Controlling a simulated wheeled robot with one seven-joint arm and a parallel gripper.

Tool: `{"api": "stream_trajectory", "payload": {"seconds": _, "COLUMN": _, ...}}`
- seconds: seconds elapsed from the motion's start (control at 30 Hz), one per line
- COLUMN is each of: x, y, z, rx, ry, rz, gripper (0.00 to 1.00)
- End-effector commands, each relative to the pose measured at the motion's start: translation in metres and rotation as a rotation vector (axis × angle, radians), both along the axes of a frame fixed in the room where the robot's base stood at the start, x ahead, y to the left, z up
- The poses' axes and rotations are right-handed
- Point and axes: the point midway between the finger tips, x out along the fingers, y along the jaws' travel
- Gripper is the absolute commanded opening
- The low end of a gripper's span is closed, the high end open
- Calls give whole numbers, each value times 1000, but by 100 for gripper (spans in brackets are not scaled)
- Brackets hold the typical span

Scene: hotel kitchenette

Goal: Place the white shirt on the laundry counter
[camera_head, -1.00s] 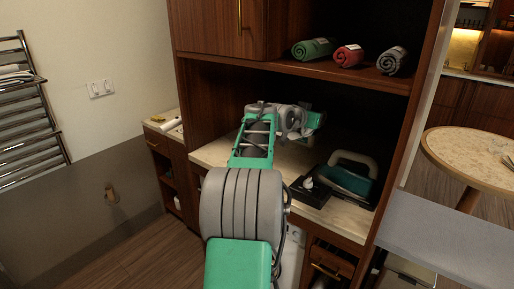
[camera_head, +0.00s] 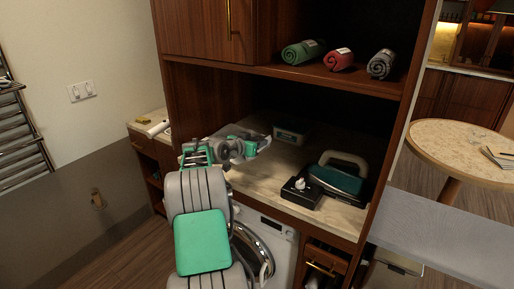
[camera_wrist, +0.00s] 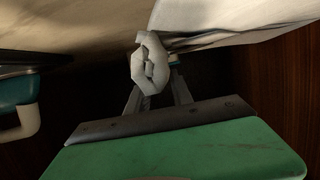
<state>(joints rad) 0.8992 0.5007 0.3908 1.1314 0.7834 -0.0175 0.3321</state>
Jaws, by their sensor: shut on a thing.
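The white shirt (camera_wrist: 235,28) shows in the wrist view as pale cloth across the top right. A bunched white fold stands between the fingers of my gripper (camera_wrist: 153,82), which is shut on it. The laundry counter (camera_head: 257,178) is a pale stone top in the wooden cabinet niche. My gripper is over its left part. Pale counter surface (camera_wrist: 70,35) also shows at the upper left of the wrist view. I cannot tell whether the shirt touches it.
A teal iron (camera_head: 338,180) and a black box with a white knob (camera_head: 301,192) occupy the counter's right front. A small box (camera_head: 290,133) stands at the back. A shelf with rolled towels (camera_head: 338,59) overhangs. A washing machine (camera_head: 275,240) stands below.

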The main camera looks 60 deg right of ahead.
Motion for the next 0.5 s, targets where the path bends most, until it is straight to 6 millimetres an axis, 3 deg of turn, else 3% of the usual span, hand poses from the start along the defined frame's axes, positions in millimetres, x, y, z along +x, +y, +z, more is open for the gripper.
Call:
{"api": "stream_trajectory", "payload": {"seconds": 0.17, "x": 4, "y": 1, "z": -30, "rx": 1, "ry": 1, "rz": 2, "gripper": 0}}
{"api": "stream_trajectory", "payload": {"seconds": 0.5, "x": 4, "y": 1, "z": -37, "rx": -1, "ry": 0, "rz": 2, "gripper": 0}}
